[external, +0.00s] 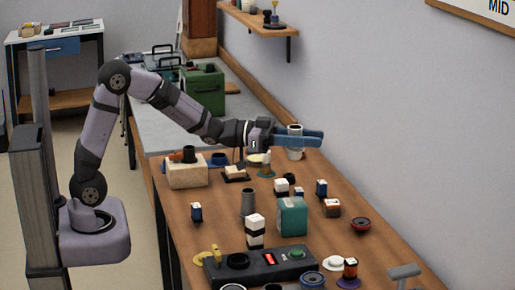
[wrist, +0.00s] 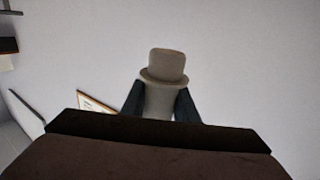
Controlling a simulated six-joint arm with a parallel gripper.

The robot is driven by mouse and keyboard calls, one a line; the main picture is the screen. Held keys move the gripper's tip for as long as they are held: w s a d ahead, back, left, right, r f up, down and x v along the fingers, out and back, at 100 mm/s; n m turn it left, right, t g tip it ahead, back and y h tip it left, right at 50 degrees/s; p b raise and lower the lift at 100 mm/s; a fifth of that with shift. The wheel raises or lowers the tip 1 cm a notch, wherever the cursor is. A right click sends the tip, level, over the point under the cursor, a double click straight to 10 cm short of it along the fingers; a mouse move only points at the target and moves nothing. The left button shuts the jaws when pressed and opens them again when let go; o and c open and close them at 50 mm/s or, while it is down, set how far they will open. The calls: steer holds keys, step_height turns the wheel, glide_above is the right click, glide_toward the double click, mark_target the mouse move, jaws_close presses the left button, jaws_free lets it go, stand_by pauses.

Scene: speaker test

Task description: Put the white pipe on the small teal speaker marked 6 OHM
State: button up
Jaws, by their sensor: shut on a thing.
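My gripper (external: 305,137) is shut on the white pipe (external: 294,154), a pale cylinder held upright above the far part of the wooden table. In the wrist view the pipe (wrist: 163,65) shows a wider collar below its top and sits between the two dark fingers (wrist: 160,103). A teal box (external: 291,216) stands on the table nearer the camera, below my gripper in the picture. It may be the teal speaker, but I cannot read a 6 OHM mark on it. The wrist view does not show it.
A black device with a red display (external: 260,266) lies at the table's front. A grey tube (external: 248,203), a black-and-white block (external: 255,232), a beige block (external: 187,173) and several small parts crowd the table. A wall shelf (external: 262,21) hangs behind.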

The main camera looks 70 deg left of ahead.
step_height(320, 180, down, 12)
steer(key=shift+f+b, duration=0.15)
steer(key=shift+b, duration=0.15)
stand_by(0.8)
steer(key=shift+f, duration=0.2)
steer(key=o, duration=1)
steer(key=shift+o, duration=0.2)
steer(key=shift+r, duration=0.2)
steer(key=shift+s+a, duration=0.1)
steer(key=shift+a, duration=0.05)
steer(key=b, duration=0.1)
glide_above(280, 201)
steer(key=shift+a, duration=0.1)
steer(key=shift+s, duration=0.2)
